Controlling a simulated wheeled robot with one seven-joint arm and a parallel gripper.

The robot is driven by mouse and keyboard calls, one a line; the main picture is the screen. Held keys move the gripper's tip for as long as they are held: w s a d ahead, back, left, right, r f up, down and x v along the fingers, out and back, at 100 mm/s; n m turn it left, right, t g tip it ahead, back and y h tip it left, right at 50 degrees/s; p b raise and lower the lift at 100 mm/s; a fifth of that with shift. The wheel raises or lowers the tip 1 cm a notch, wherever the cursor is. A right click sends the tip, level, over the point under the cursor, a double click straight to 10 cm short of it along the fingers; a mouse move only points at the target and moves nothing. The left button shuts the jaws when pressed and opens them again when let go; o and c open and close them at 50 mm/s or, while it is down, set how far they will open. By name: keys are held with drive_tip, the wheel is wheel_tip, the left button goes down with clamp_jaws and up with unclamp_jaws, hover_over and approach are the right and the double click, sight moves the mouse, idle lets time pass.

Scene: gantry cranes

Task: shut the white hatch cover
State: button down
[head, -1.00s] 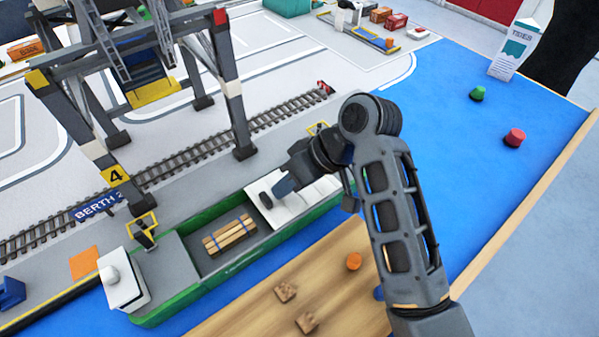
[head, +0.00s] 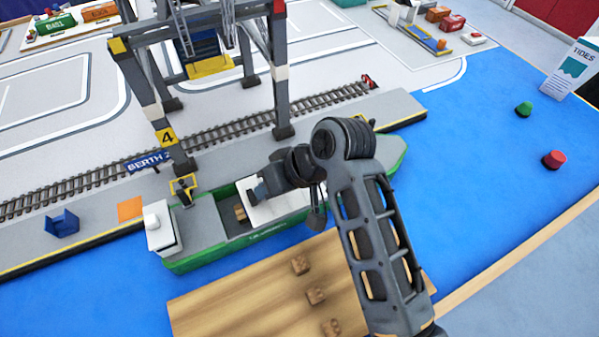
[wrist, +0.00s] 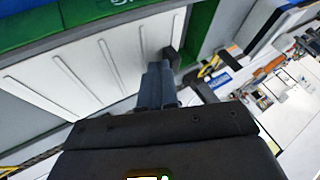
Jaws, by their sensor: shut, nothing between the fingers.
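The white hatch cover (head: 285,207) lies over much of the hold of the green ship (head: 225,247). A gap stays open at its left end, where the end of a wooden bundle (head: 240,212) shows. In the wrist view the cover (wrist: 75,72) is a white ribbed panel with a dark upright handle (wrist: 173,57) near its edge. My gripper (head: 256,188) is shut and empty, low over the cover's left part. In the wrist view its closed fingers (wrist: 157,82) are right beside the handle; I cannot tell if they touch it.
A grey gantry crane (head: 280,90) stands on the quay behind the ship. A wooden pier (head: 240,295) with several small blocks lies in front. The ship's white cabin (head: 160,230) is at the left end. Open blue water (head: 480,140) lies to the right.

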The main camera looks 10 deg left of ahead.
drive_tip(key=s+a, duration=0.1)
drive_tip(key=s+a+p, duration=0.1)
drive_tip(key=a, duration=0.1)
drive_tip(key=s+a, duration=0.1)
drive_tip(key=a, duration=0.1)
drive_tip(key=shift+s+a, duration=0.1)
drive_tip(key=shift+s, duration=0.25)
